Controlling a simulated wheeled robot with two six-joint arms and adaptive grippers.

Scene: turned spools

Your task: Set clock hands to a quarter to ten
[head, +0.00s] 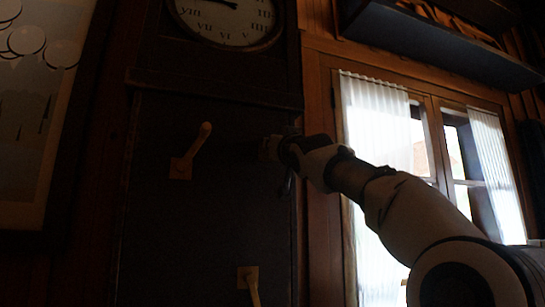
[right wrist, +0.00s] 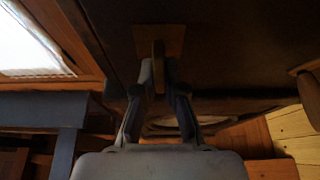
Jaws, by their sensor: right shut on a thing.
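The round pale clock face (head: 228,20) with dark numerals sits high in the dark clock case (head: 215,230) in the head view. Its upper part is cut off, and the hands are too dim to read. A wooden lever (head: 192,152) on a square plate tilts up and right on the case front. A second lever (head: 249,283) is lower, partly cut off. My right gripper (head: 270,148) is at the case's right side. In the right wrist view, its fingers (right wrist: 159,82) are shut on a third wooden lever (right wrist: 158,55) on a square plate. My left gripper is out of view.
A curtained window (head: 385,140) stands right of the case, behind my right arm. A dark shelf (head: 440,40) hangs above it. A framed picture (head: 40,100) hangs at the left. The right wrist view shows another wooden handle (right wrist: 308,68) at its right edge.

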